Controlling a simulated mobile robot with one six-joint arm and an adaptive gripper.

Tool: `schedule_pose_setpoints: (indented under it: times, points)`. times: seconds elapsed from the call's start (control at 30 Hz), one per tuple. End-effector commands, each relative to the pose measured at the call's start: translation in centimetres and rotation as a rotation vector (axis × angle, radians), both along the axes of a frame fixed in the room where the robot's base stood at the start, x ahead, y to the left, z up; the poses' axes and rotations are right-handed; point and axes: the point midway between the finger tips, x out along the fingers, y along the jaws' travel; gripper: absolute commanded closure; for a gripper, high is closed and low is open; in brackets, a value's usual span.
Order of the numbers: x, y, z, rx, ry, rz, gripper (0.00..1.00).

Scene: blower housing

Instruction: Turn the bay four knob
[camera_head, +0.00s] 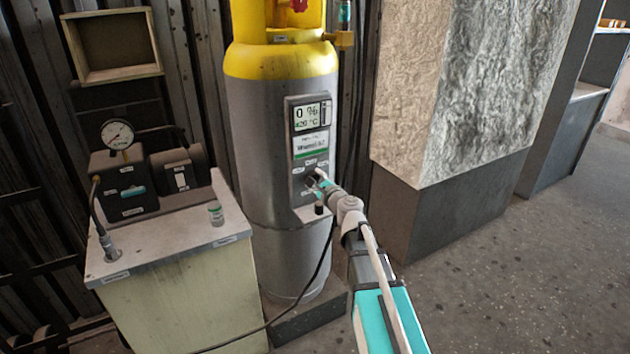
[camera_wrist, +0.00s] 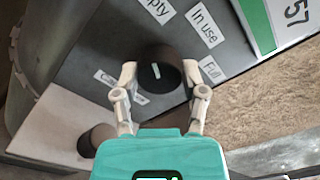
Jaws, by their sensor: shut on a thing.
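A dark round knob (camera_wrist: 160,75) with a short white mark sits on the grey panel (camera_wrist: 105,45) in the wrist view. The mark runs nearly up and down in the picture. Labels around it include "Empty", "In use" and "Full"; another on the left is hard to read. My gripper (camera_wrist: 161,88) is shut on the knob, one finger on each side. In the head view my gripper (camera_head: 318,180) reaches the panel (camera_head: 309,143) on the grey and yellow cylinder (camera_head: 258,130) and hides most of the knob. The display (camera_head: 307,116) reads 0 %.
A second round dark part (camera_wrist: 97,139) stands out below the knob. A bench (camera_head: 185,285) at left carries a gauge (camera_head: 117,135), a black unit and a small jar (camera_head: 216,213). A black cable hangs by the cylinder. A stone-faced block (camera_head: 465,90) stands at right; open floor lies before it.

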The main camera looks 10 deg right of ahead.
Motion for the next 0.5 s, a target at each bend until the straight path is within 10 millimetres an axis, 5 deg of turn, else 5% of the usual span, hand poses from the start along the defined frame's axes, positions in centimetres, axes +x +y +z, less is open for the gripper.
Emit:
schedule_pose_setpoints:
  times: [0.27, 0.3, 0.43, 0.5]
  points:
    - [0.09, -0.02, 0.00, -0.004, -0.001, -0.001, 0.92]
    - [0.09, -0.02, 0.00, -0.004, -0.001, -0.001, 0.37]
    - [0.07, -0.02, 0.00, -0.003, 0.000, -0.001, 0.13]
    - [0.05, -0.01, 0.00, -0.002, 0.000, -0.001, 0.10]
